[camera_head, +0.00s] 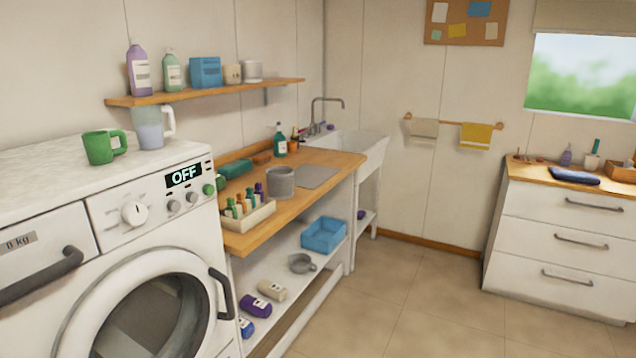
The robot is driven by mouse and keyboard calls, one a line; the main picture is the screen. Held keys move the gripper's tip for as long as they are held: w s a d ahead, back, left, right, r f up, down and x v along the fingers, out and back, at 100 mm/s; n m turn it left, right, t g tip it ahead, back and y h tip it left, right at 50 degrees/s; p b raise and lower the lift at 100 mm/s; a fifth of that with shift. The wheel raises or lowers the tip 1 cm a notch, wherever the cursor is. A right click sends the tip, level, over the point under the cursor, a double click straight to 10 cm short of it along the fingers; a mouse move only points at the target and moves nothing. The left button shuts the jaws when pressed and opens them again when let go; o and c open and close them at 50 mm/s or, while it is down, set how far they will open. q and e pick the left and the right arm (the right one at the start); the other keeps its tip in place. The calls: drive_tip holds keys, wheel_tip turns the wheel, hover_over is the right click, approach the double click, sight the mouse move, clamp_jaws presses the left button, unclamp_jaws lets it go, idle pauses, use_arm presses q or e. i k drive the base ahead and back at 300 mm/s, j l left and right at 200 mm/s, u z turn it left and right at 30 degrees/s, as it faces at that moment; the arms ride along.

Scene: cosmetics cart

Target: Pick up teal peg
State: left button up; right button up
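A pale tray (262,217) stands on the front end of the wooden counter, beside the washing machine. Several small upright items stand in it, in green or teal, orange and purple. A teal-green one (239,207) looks like a peg, but it is too small to tell for sure. Neither of my grippers is in view.
The washing machine (70,228) fills the left front. A grey pot (281,183) stands behind the tray on the counter (322,190). A blue basket (324,235) and bottles lie on the lower shelf. A drawer cabinet (560,225) stands right. The floor (420,300) between is clear.

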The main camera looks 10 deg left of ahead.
sight(249, 193)
drive_tip(key=i+l, duration=0.15)
drive_tip(key=i, duration=0.4)
drive_tip(key=i+l+z, duration=0.1)
drive_tip(key=i, duration=0.5)
drive_tip(key=i+l, duration=0.2)
drive_tip(key=i, duration=0.35)
drive_tip(key=z, duration=0.05)
